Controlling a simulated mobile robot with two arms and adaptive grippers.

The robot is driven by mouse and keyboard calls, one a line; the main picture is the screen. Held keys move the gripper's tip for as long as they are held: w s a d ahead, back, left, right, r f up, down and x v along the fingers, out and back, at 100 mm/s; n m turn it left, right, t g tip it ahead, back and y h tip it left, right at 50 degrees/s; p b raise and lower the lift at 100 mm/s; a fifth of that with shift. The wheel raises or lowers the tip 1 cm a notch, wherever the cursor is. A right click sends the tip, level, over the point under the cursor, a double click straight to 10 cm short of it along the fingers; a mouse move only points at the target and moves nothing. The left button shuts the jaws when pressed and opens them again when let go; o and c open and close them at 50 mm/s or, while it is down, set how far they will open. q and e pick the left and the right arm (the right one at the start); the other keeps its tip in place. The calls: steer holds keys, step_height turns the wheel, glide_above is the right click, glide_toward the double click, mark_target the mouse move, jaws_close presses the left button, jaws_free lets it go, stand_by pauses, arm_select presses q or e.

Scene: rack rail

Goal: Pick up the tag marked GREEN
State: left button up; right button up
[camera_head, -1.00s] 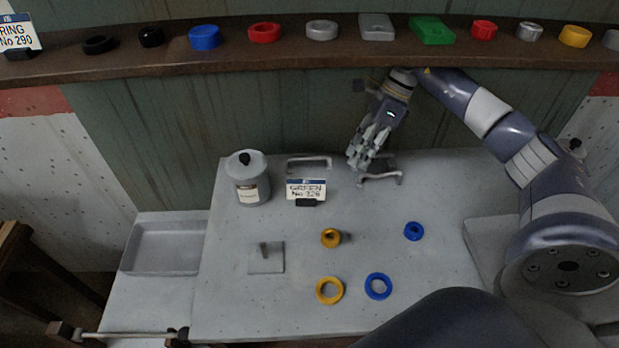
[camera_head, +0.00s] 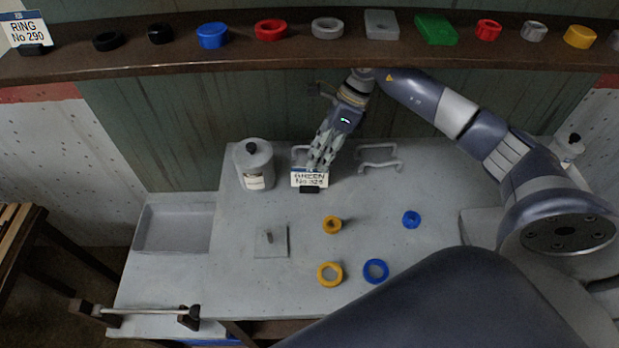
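The tag marked GREEN (camera_head: 309,180) is a white card with a blue top band on a small black foot, standing on the grey table (camera_head: 270,310) near its back. My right gripper (camera_head: 318,166) reaches down from the back, its fingertips at the tag's top edge and covering part of it. I cannot tell whether the fingers touch the card or how far apart they are. My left gripper is not in view.
A lidded canister (camera_head: 254,165) stands left of the tag. A grey handle (camera_head: 380,160) is to the right; another is partly hidden behind my gripper. Yellow ring (camera_head: 330,274) and blue ring (camera_head: 376,271) lie in front. A shelf (camera_head: 180,62) with several rings and a RING tag (camera_head: 27,32) crosses above.

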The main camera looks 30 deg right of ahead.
mark_target(312, 170)
steer(key=shift+a+f, duration=0.3)
steer(key=shift+f, duration=0.2)
steer(key=p+x, duration=0.1)
steer(key=x, duration=0.2)
steer(key=shift+a+f+p, duration=0.1)
steer(key=shift+f+p, duration=0.1)
steer(key=shift+p, duration=0.15)
steer(key=shift+a+f, duration=0.1)
steer(key=shift+f, duration=0.1)
steer(key=shift+c, duration=0.2)
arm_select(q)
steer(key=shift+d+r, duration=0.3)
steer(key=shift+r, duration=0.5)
arm_select(e)
jaws_close()
